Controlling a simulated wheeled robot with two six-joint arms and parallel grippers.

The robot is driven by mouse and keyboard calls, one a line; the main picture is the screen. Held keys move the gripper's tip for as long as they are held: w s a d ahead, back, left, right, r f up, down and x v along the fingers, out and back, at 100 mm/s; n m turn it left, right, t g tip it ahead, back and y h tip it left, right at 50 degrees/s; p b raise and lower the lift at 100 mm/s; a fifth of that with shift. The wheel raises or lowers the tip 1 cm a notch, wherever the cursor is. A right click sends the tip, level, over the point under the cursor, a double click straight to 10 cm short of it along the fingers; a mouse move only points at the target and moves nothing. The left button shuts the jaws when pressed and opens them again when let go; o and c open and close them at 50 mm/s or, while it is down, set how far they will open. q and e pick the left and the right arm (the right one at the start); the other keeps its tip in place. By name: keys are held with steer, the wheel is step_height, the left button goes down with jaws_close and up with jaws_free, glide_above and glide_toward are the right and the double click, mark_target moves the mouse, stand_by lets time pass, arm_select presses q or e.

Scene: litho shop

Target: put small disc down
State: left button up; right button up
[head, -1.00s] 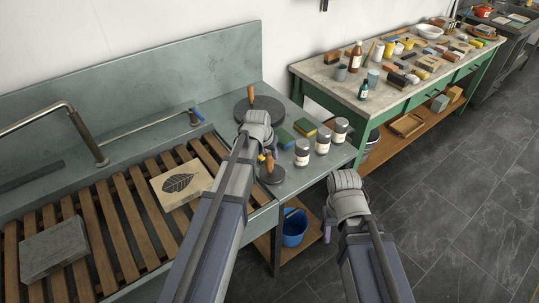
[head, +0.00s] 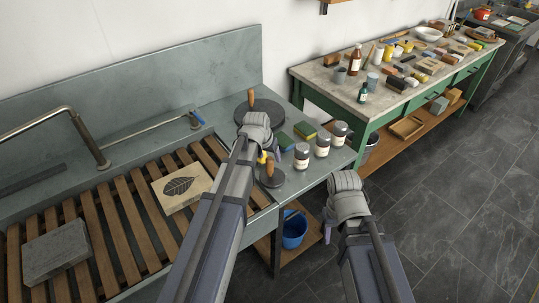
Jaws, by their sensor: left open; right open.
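The small disc (head: 271,179), dark with an upright wooden handle, rests on the grey sink-side shelf near its front edge. My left gripper (head: 267,157) is open just behind and left of the disc's handle, and my arm hides part of that area. I cannot tell if its fingers touch the handle. A larger dark disc (head: 270,108) with a wooden handle lies farther back on the same shelf. My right gripper (head: 328,232) is open and empty, hanging in front of the shelf, over the floor.
Several lidded jars (head: 322,144) and two sponges (head: 305,130) stand right of the discs. A slatted rack (head: 130,225) at left holds a leaf-printed stone (head: 181,187) and a grey block (head: 56,251). A blue bucket (head: 293,229) sits below. A cluttered green bench (head: 345,87) stands behind.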

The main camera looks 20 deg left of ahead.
arm_select(q)
steer(key=d+p+v, duration=0.1)
steer(key=p+v, duration=0.8)
steer(key=v, duration=0.2)
steer(key=s+d+f+m+g+y, duration=0.1)
steer(key=s+d+g, duration=0.1)
steer(key=s+d, duration=0.5)
steer(key=s+d+f+m+g+y, duration=0.1)
steer(key=s+d+g, duration=0.1)
steer(key=s+d, duration=0.5)
steer(key=s, duration=0.6)
steer(key=shift+m+g, duration=0.4)
steer(key=shift+d, duration=0.1)
step_height(320, 180, down, 3)
steer(key=b, duration=0.3)
steer(key=shift+o, duration=0.4)
steer(key=shift+w, duration=0.1)
